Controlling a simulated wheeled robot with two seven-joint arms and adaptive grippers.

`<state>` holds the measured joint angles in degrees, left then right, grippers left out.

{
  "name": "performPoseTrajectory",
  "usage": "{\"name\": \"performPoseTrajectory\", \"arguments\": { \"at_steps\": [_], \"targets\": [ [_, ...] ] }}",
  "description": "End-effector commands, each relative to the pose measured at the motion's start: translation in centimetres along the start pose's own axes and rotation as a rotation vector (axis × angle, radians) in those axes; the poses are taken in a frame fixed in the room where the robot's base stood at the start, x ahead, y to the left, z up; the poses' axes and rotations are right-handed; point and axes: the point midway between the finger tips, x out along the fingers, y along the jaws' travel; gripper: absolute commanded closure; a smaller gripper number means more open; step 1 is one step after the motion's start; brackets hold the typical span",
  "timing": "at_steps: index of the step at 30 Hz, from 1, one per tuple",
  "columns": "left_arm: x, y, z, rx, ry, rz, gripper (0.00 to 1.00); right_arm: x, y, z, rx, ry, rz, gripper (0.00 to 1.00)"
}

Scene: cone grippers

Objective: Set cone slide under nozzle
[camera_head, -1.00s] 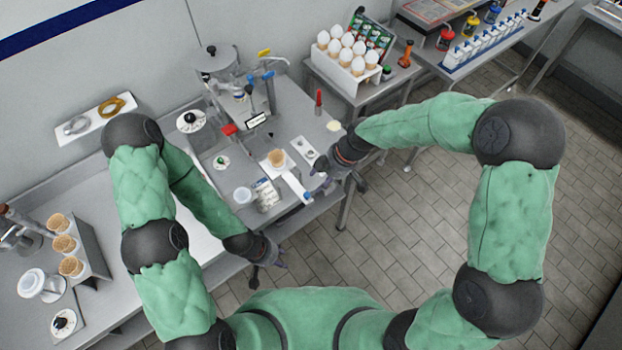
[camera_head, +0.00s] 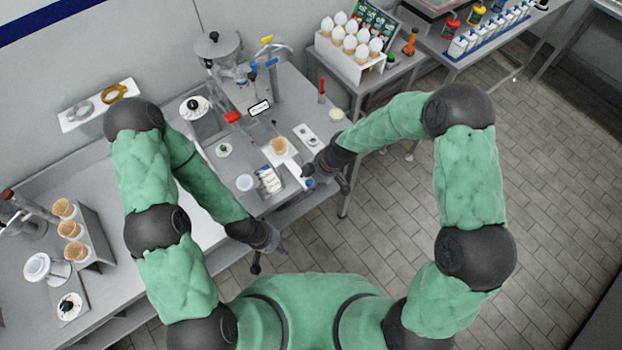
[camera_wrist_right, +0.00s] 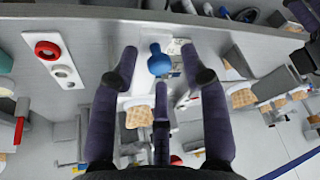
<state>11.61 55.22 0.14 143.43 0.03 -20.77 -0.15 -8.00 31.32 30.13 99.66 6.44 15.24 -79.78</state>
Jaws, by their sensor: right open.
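The cone slide (camera_head: 293,165) is a narrow white strip on the steel counter, with a tan waffle cone (camera_head: 280,146) at its far end and a blue knob (camera_wrist_right: 158,62) at its near end. My right gripper (camera_head: 324,182) is over the knob end. In the right wrist view its spread fingers (camera_wrist_right: 160,52) frame the knob, and I see no grip on it. The dispensing machine (camera_head: 218,48) stands behind, at the back of the counter; its nozzle is too small to make out. My left gripper (camera_head: 268,258) hangs empty at the counter's front edge, fingers apart.
A white tub (camera_head: 245,182) and a small labelled pack (camera_head: 268,180) sit left of the slide. A white plate with round fittings (camera_head: 307,134) lies to its right. A holder with several cones (camera_head: 90,235) stands far left. Floor is clear at right.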

Motion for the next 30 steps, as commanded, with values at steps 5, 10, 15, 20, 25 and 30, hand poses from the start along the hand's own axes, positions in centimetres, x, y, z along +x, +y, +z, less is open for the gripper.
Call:
{"name": "performPoseTrajectory", "arguments": {
  "at_steps": [5, 10, 15, 20, 25, 30],
  "targets": [
    [0.0, 0.0, 0.0, 0.000, 0.000, 0.000, 0.60, 0.0, 0.0, 0.0, 0.000, 0.000, 0.000, 0.74],
    [0.0, 0.0, 0.0, 0.000, 0.000, 0.000, 0.60, 0.0, 0.0, 0.0, 0.000, 0.000, -0.001, 1.00],
    [0.3, -0.1, 0.0, 0.000, 0.000, 0.000, 0.60, 0.2, 0.3, -0.3, -0.001, 0.001, 0.001, 1.00],
    [1.8, -0.6, -0.1, 0.000, 0.000, 0.000, 0.60, 1.3, 2.3, -2.0, -0.005, 0.002, 0.002, 1.00],
    [3.3, -1.2, -0.1, 0.000, 0.000, 0.000, 0.60, 2.1, 4.6, -4.1, -0.004, 0.001, 0.002, 1.00],
    [3.9, -1.4, -0.1, 0.000, 0.000, 0.000, 0.60, 2.4, 5.6, -5.2, -0.002, 0.000, -0.001, 1.00]
  ]
}}
